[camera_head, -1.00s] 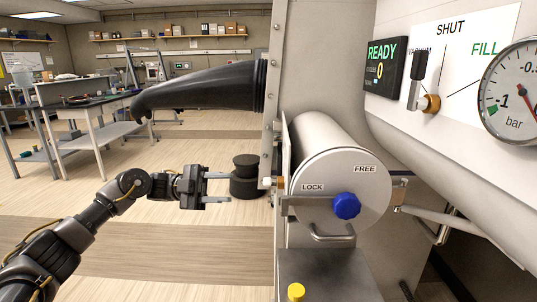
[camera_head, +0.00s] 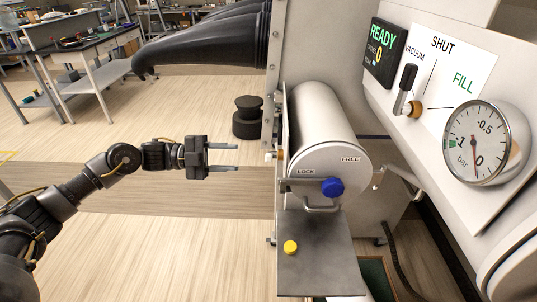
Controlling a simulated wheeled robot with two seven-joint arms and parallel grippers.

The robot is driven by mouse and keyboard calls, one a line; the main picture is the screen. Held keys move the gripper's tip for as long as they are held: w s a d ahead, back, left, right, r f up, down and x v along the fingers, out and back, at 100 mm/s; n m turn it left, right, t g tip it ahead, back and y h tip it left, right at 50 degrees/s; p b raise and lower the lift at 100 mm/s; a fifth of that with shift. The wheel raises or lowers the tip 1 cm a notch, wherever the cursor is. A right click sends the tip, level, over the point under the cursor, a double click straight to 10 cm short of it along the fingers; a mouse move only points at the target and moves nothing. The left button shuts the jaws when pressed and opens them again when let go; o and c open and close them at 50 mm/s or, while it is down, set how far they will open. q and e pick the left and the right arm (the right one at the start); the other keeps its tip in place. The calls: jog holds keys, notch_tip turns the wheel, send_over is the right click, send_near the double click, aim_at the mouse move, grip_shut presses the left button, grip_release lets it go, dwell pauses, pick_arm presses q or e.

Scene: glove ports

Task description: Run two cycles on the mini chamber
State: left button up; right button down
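The mini chamber (camera_head: 325,118) is a pale cylinder with a round door (camera_head: 328,163) at its near end, which looks closed. A yellow-topped piece (camera_head: 290,247) stands on the grey shelf (camera_head: 325,275) below. The valve handle (camera_head: 405,88) points up near SHUT, between VACUUM and FILL. The gauge (camera_head: 477,143) needle points down near 0. The display (camera_head: 383,52) reads READY and 0. My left gripper (camera_head: 237,160) is open and empty, left of the chamber. My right gripper is out of view.
A black glove sleeve (camera_head: 205,47) sticks out to the left above my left gripper. A dark round weight-like object (camera_head: 247,117) stands behind it. A workbench (camera_head: 95,50) stands far left. The floor at left is clear.

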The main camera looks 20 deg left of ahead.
aim_at(269, 158)
pick_arm(q)
jog(key=p+x, duration=0.3)
jog(key=x, duration=0.7)
jog(key=shift+r+p, duration=0.1)
jog(key=shift+p, duration=0.25)
jog(key=shift+w+d, duration=0.15)
jog(key=shift+d, duration=0.25)
grip_shut()
